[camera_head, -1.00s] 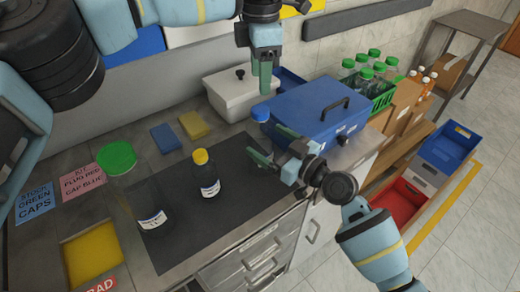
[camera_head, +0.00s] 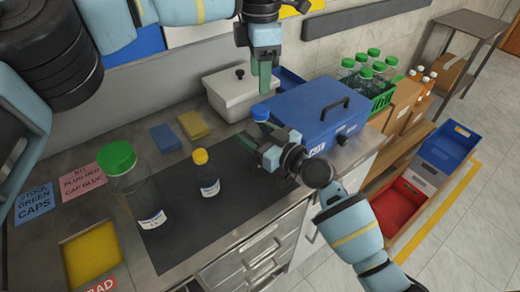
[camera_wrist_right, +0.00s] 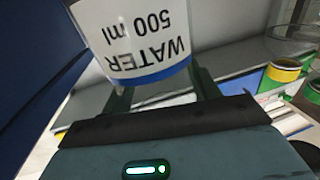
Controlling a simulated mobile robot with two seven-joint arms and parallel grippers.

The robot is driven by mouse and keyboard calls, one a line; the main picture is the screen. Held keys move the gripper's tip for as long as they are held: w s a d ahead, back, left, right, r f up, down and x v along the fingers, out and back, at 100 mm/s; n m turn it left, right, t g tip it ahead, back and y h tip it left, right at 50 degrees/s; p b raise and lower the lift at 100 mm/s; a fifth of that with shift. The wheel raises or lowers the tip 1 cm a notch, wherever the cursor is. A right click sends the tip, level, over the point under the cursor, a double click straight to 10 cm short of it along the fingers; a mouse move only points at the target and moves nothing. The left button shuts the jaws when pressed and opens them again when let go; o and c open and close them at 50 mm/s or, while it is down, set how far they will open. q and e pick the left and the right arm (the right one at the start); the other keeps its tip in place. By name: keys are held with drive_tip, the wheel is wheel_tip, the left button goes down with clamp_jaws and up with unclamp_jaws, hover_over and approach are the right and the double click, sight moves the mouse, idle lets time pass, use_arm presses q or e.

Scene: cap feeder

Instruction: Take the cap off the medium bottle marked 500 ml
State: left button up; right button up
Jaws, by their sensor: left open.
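The medium bottle's blue cap (camera_head: 261,112) is on top, in front of the blue box. Its label (camera_wrist_right: 135,40) reads WATER 500 ml, upside down in the right wrist view. My left gripper (camera_head: 265,82) is open, fingers pointing down, just above the blue cap. My right gripper (camera_head: 256,150) is low at the bottle from the front right. In the right wrist view its fingers (camera_wrist_right: 163,95) stand on either side of the labelled body; whether they press on it is hidden. In the head view my right gripper hides the lower bottle.
A yellow-capped bottle (camera_head: 208,180) and a large green-capped bottle (camera_head: 150,210) stand on the dark mat (camera_head: 195,235). The blue box (camera_head: 310,108) is close right of the blue cap. A white lidded box (camera_head: 225,97) stands behind. The mat between bottles is clear.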

sight(260, 109)
clamp_jaws()
use_arm(q)
drive_tip(key=m, duration=0.4)
drive_tip(key=shift+m, duration=0.4)
drive_tip(key=m, duration=0.6)
drive_tip(key=shift+d, duration=0.1)
drive_tip(key=m, duration=1.1)
drive_tip(key=shift+m, duration=0.3)
drive_tip(key=shift+f, duration=4)
drive_tip(key=shift+c, duration=0.2)
